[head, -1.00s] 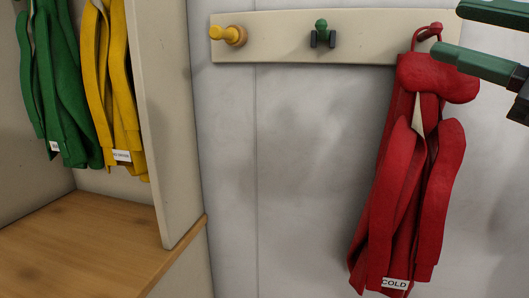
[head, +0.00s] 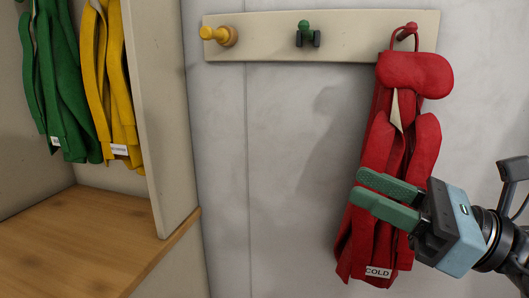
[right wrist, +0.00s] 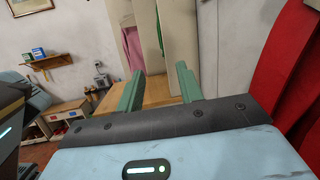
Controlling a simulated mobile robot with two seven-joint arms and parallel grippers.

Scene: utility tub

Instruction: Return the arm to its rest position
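My right gripper (head: 358,185) is in front of the lower part of a red garment (head: 402,142) in the head view. Its two green fingers point left and stand apart, with nothing between them. The fingers also show apart in the right wrist view (right wrist: 160,72). The red garment hangs by its loop from the right peg of a wall rack (head: 262,45) and has a COLD label. Red cloth also shows at the right edge of the right wrist view (right wrist: 284,75). My left gripper is in neither view.
The rack has a yellow peg (head: 219,36) and a green peg (head: 306,33), both bare. A cubby at left holds a green garment (head: 62,85) and a yellow garment (head: 117,90) above a wooden shelf (head: 75,240). The wall between cubby and red garment is clear.

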